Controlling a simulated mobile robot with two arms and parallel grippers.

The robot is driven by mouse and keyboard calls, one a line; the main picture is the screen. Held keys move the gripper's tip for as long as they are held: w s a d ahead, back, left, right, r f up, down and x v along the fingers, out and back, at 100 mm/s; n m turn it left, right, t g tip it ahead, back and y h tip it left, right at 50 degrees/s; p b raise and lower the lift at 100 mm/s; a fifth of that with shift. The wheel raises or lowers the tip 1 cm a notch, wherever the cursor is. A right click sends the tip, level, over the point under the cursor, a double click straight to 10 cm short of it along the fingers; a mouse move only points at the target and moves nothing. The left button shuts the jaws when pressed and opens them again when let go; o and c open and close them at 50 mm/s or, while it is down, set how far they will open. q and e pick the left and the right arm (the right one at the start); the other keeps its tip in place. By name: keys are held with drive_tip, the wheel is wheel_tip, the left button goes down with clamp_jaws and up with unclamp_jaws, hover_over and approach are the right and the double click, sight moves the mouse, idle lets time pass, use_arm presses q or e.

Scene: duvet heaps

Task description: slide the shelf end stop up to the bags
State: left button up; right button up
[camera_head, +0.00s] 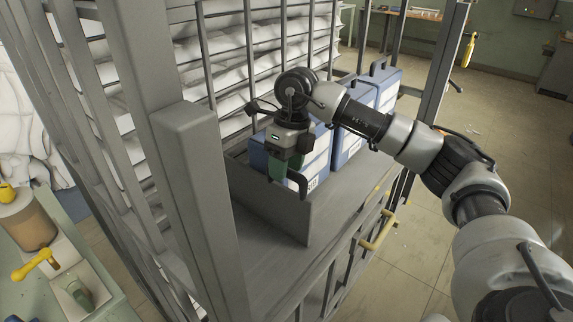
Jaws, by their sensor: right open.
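The end stop (268,210) is a grey upright plate on the grey shelf (285,262). Blue bags with white fronts and black handles stand in a row behind it: the nearest bag (318,158), a middle bag (349,142) and a far bag (388,92). The nearest bag is partly hidden by my arm and gripper; I cannot tell whether the stop touches it. My right gripper (287,172), with green fingers, is open and points down at the stop's top edge, beside a dark curved handle (298,184). My left gripper is out of view.
Grey rack posts (190,190) and bars stand left of the shelf, with white folded duvets (205,85) behind them. A green bench (50,285) with tools is at lower left. Open floor (520,130) lies right.

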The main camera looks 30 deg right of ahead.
wheel_tip(320, 180, up, 11)
drive_tip(key=d, duration=0.2)
drive_tip(key=shift+w+f+b, duration=0.15)
drive_tip(key=shift+w+b, duration=0.2)
idle(0.4)
